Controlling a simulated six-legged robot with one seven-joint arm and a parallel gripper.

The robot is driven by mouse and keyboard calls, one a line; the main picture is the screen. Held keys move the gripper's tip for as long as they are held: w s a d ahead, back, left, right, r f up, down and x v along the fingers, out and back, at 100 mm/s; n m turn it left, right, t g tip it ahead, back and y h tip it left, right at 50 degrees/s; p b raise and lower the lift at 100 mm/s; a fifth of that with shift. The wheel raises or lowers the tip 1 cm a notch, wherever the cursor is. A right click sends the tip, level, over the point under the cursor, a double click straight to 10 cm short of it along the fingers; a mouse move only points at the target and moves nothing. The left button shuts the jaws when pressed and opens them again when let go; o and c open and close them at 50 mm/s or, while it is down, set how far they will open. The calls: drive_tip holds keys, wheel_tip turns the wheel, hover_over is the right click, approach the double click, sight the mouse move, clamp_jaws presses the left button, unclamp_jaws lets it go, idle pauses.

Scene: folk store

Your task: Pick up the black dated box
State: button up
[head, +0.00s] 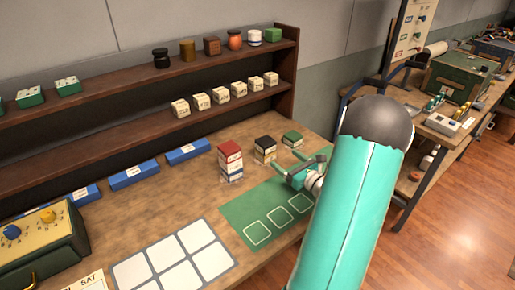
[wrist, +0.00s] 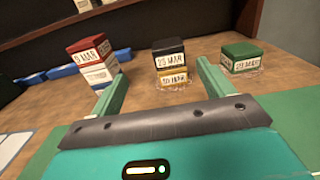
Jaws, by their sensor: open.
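The black dated box (wrist: 169,48) has a black top and a white label that seems to read 23 MAR. It sits on top of another labelled box (wrist: 171,82) on the wooden bench. In the head view the black box (head: 265,142) stands between a red-topped stack and a green box. My gripper (wrist: 160,72) is open and empty, its fingers pointing towards the black box with a gap before it. In the head view my gripper (head: 300,170) is over the green mat, in front of the boxes and partly hidden by my arm.
A red and white stack (wrist: 93,62) stands left of the black box and a green dated box (wrist: 241,55) stands right. The green mat (head: 240,218) and a white grid (head: 175,260) lie on the bench. Shelves (head: 120,140) with small boxes rise behind.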

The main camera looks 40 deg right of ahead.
sight(266, 140)
drive_tip(key=shift+w, duration=0.35)
drive_tip(key=w, duration=0.2)
drive_tip(key=w+d, duration=0.1)
drive_tip(key=w, duration=0.4)
drive_tip(key=shift+w+d, duration=0.25)
drive_tip(key=shift+d, duration=0.05)
drive_tip(key=w, duration=0.2)
drive_tip(key=w+d, duration=0.1)
drive_tip(key=w, duration=0.1)
drive_tip(key=shift+w+d+f, duration=0.1)
drive_tip(key=shift+f, duration=0.05)
drive_tip(key=shift+w, duration=0.45)
drive_tip(key=shift+c, duration=0.2)
drive_tip(key=c, duration=1.1)
